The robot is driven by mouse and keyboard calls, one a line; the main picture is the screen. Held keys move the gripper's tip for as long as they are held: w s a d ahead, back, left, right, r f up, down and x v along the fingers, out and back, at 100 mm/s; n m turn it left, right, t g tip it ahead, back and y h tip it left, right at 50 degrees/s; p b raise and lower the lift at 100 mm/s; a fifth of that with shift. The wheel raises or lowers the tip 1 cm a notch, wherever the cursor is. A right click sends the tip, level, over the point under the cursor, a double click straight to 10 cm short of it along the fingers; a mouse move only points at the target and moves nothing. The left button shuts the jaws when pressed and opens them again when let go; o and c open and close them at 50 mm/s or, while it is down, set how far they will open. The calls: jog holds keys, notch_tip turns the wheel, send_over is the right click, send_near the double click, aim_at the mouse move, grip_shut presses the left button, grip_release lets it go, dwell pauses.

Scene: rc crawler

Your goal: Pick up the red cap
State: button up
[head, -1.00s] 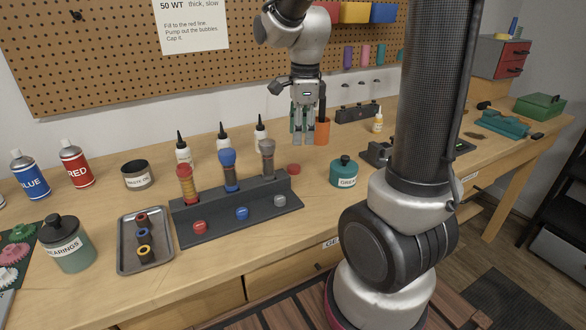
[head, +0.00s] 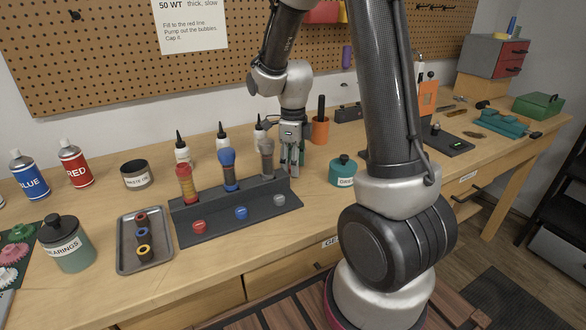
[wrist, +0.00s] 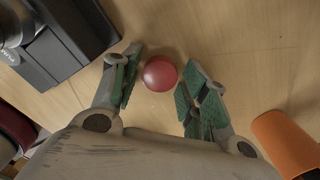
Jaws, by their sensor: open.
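A round red cap (wrist: 160,73) lies on the wooden bench top in the wrist view. It sits between the two fingers of my open gripper (wrist: 162,62), with a gap on each side. In the head view my gripper (head: 290,170) points down just right of the dark rack's far end, and its fingers hide that cap. Another red cap (head: 199,227) rests on the front ledge of the rack, left of a blue cap (head: 241,213) and a grey cap (head: 279,200).
The dark rack (head: 226,222) holding several shock bodies stands close to my gripper's left; it also shows in the wrist view (wrist: 75,40). An orange cup (head: 320,130) stands behind to the right, and a green jar (head: 343,171) to the right. White bottles stand behind the rack.

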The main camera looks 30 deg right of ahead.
jog(key=c, duration=0.5)
jog(key=shift+o, duration=0.2)
jog(key=shift+r, duration=0.1)
